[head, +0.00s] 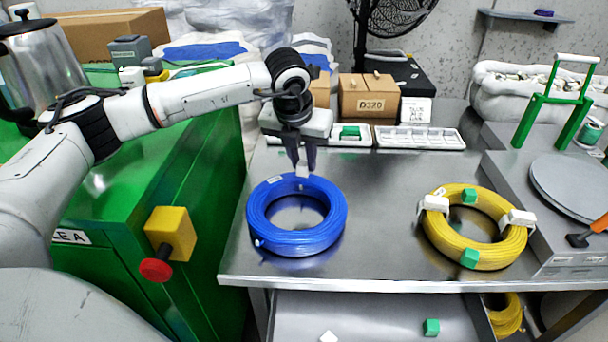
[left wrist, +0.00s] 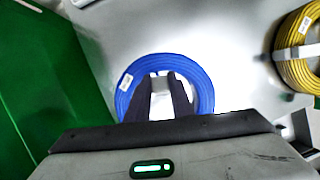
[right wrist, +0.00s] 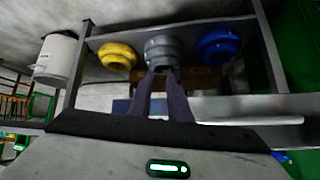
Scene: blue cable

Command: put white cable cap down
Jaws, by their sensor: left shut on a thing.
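A blue cable coil (head: 262,232) lies flat on the metal table; it also shows in the left wrist view (left wrist: 202,88). My left gripper (head: 303,164) points down over the coil's far side and is shut on a small white cable cap (head: 302,172). The cap is at the far part of the ring; I cannot tell whether it touches the cable. The left wrist view shows my left fingers (left wrist: 160,84) over the ring. My right gripper shows only in the right wrist view (right wrist: 162,76), empty, with a gap between its fingers, away from the table.
A yellow cable coil (head: 443,240) with white caps and green pieces lies to the right. White trays (head: 420,138) and a D320 box (head: 367,98) stand behind. A green cabinet (head: 215,150) borders the left. The table between the coils is clear.

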